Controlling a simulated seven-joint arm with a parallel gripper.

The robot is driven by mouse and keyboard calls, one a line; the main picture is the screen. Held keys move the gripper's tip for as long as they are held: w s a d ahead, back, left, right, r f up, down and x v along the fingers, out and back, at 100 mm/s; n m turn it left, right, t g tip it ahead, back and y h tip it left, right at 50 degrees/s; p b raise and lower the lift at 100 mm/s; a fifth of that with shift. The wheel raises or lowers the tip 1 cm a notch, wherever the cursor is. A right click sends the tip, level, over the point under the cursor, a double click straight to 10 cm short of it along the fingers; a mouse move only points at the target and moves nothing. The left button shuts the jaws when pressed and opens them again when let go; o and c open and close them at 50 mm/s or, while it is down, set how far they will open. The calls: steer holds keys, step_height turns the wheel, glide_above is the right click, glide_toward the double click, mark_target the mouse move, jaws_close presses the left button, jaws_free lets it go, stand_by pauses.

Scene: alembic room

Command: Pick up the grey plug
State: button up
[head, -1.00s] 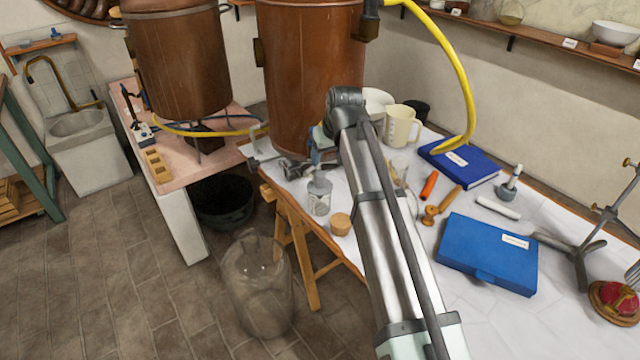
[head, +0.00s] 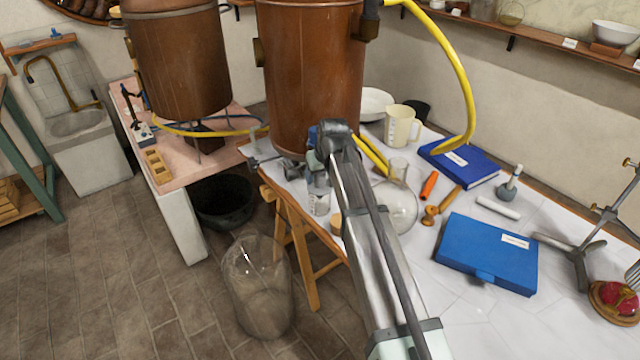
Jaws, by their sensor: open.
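I cannot make out the grey plug for certain. A small labelled glass bottle (head: 319,198) stands near the left edge of the white-topped table (head: 470,325), and its upper part is hidden behind my gripper. My gripper (head: 317,169) is at the far end of my arm, just over the bottle and in front of the large copper vessel. It points down, is open, and seems to hold nothing. Its fingertips are small and partly hidden, so I cannot tell whether they touch the bottle.
A round glass flask (head: 399,208) stands right of my arm, near a beige mug (head: 400,127). A cork (head: 335,224) is partly hidden by my arm. A blue case (head: 488,254), blue book (head: 460,162) and metal stand (head: 580,262) lie further right. The copper vessel (head: 310,80) rises behind.

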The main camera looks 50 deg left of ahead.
steer(key=shift+a+f, duration=0.1)
steer(key=shift+f, duration=0.2)
steer(key=c, duration=1.1)
